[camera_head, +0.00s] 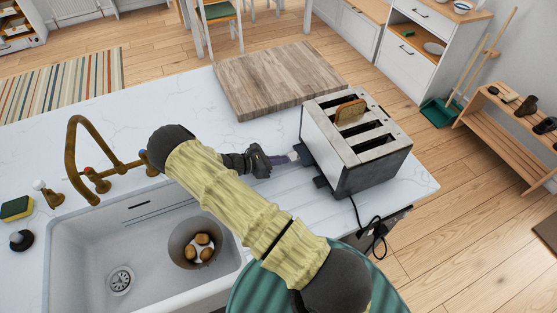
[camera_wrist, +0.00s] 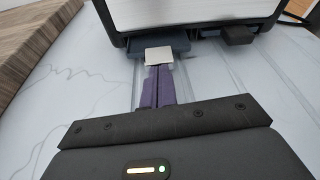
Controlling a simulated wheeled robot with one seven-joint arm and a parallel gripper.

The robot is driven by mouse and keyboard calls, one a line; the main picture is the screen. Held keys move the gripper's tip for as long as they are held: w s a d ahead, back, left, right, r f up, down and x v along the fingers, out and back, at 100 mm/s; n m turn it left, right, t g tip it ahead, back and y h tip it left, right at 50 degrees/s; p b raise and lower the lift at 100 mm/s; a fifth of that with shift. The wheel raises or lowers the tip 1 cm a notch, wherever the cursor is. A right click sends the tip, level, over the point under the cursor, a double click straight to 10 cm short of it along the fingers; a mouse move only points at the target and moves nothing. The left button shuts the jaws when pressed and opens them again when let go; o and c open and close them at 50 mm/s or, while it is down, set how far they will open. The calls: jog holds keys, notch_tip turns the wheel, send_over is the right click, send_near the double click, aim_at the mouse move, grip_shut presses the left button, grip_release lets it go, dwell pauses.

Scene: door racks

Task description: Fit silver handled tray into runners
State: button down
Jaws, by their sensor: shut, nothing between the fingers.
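A toaster (camera_head: 357,143) with a silver and dark body stands on the white counter near its right edge. A dark blue tray (camera_wrist: 178,46) sticks out a little from under the toaster's near side, and its dark end also shows in the head view (camera_head: 304,154). A small silver handle (camera_wrist: 159,57) is on the tray's outer end. My gripper (camera_wrist: 158,72) has its purple fingers closed together, with the tips right at the handle's outer edge. I cannot tell whether they touch it. In the head view my gripper (camera_head: 294,156) is low beside the toaster. The runners are hidden beneath the toaster.
A slice of toast (camera_head: 350,112) sits in a toaster slot. A black block (camera_wrist: 237,35) juts from the same toaster side, right of the tray. A wooden board (camera_head: 277,79) lies behind. The sink (camera_head: 90,250) and brass tap (camera_head: 72,150) are to the left.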

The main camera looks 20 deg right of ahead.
aim_at(290, 157)
jog(key=shift+d, duration=1.9)
dwell(0.5)
jog(key=shift+a, duration=1.55)
jog(key=shift+a+b, duration=0.3)
jog(key=shift+b, duration=0.05)
jog(key=b+v, duration=0.5)
jog(key=v, duration=1.2)
jog(key=shift+d+r, duration=0.1)
